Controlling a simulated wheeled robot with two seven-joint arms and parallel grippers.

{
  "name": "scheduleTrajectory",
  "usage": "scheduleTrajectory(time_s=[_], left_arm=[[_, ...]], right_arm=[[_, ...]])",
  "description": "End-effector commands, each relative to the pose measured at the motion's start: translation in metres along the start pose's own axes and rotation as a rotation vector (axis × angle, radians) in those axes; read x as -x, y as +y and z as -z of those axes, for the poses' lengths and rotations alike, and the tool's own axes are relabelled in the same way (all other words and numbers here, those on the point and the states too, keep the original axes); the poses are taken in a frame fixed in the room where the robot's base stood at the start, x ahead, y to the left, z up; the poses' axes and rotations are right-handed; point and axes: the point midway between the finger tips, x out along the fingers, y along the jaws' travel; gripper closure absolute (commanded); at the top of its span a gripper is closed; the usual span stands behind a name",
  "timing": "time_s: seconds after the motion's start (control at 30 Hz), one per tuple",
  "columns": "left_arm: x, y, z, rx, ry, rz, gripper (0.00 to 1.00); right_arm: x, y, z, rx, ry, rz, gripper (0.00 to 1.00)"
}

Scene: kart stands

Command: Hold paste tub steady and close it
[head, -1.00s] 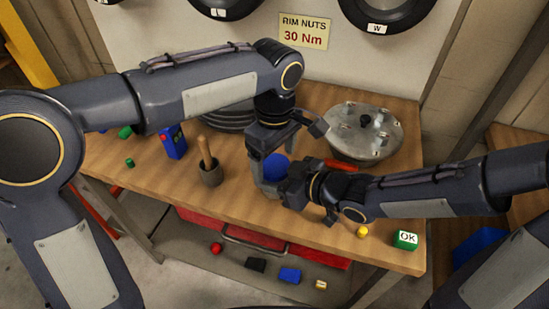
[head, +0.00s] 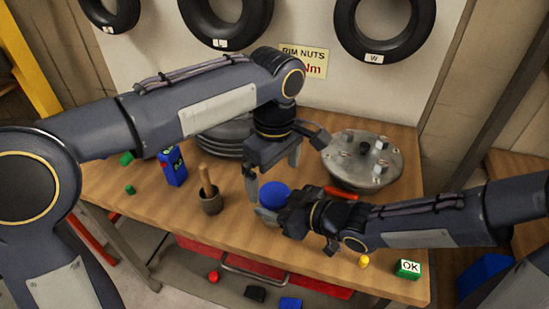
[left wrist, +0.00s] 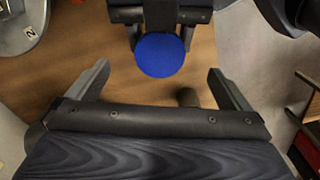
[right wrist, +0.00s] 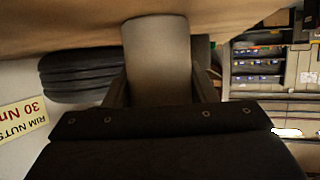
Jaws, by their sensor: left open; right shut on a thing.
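The paste tub (head: 266,214) stands upright near the table's front edge, with a blue lid (head: 274,194) on top. I cannot tell how tightly the lid sits. My right gripper (head: 283,216) is shut around the tub's body from the right and hides much of it. The pale body also shows between its fingers in the right wrist view (right wrist: 157,55). My left gripper (head: 272,177) is open and empty, above and behind the lid. In the left wrist view the lid (left wrist: 162,55) lies beyond its spread fingers, apart from them.
A pestle and mortar (head: 211,200) and a blue box (head: 173,166) stand to the left. A metal hub plate (head: 362,162) lies behind right, near a red-handled thing (head: 340,192). A yellow piece (head: 363,261) and a green OK block (head: 408,269) lie front right.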

Motion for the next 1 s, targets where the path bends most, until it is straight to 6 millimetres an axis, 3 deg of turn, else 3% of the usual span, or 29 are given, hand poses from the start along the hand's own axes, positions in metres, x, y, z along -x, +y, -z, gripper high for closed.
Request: scheduleTrajectory(time_s=[0.53,0.7,1.0], left_arm=[[0.100,0.001,0.000,0.000,0.000,-0.003,0.00],[0.114,0.000,0.000,-0.001,0.000,0.000,0.00],[0.116,0.000,0.000,0.000,0.000,0.000,0.00]], right_arm=[[0.000,0.000,0.000,0.000,0.001,0.000,1.00],[0.000,0.000,0.000,0.000,0.001,0.000,1.00],[0.000,0.000,0.000,0.000,0.001,0.000,1.00]])
